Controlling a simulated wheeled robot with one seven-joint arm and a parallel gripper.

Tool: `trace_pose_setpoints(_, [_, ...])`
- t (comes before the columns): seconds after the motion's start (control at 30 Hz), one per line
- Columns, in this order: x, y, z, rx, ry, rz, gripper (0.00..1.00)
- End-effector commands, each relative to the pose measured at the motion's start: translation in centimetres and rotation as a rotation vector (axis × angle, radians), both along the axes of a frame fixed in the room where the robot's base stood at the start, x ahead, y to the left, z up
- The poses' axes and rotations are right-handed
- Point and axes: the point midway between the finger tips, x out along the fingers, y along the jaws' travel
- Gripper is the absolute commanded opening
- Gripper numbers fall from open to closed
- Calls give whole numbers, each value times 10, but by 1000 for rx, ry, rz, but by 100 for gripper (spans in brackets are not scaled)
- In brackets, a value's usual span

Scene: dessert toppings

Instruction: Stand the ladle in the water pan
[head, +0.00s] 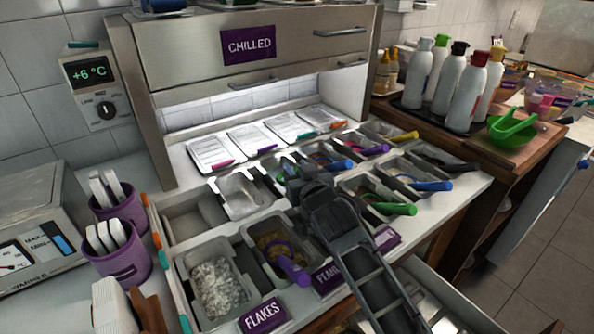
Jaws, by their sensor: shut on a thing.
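My gripper (300,187) is over the middle of the topping rail, dark and pointing away from me. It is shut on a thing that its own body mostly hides. I take this to be the ladle, but its bowl and handle do not show clearly. A grey pan (240,196) with a pale, clear-looking content lies just left of the gripper and may be the water pan. I cannot tell whether the held thing touches any pan.
Neighbouring pans hold coloured-handled utensils, such as a purple handle (293,270) and a green handle (394,208). A white-flake pan (217,287) is at front left. Purple cups (126,262) stand left. The chilled cabinet (240,55) rises behind; bottles (465,92) stand right.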

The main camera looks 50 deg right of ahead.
Motion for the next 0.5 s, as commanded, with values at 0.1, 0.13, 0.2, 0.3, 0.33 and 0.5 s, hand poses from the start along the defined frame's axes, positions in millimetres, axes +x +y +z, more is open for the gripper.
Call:
trace_pose_setpoints(0.1, [0, 0, 0, -1, -1, 0, 34])
trace_pose_setpoints(0.13, [0, 0, 0, -1, -1, 0, 37])
trace_pose_setpoints(0.2, [0, 0, 0, -1, -1, 0, 44])
trace_pose_setpoints(0.3, [0, 0, 0, 0, 0, 0, 54])
trace_pose_setpoints(0.33, [0, 0, 0, 0, 0, 0, 56])
trace_pose_setpoints(0.5, [0, 0, 0, 0, 0, 0, 61])
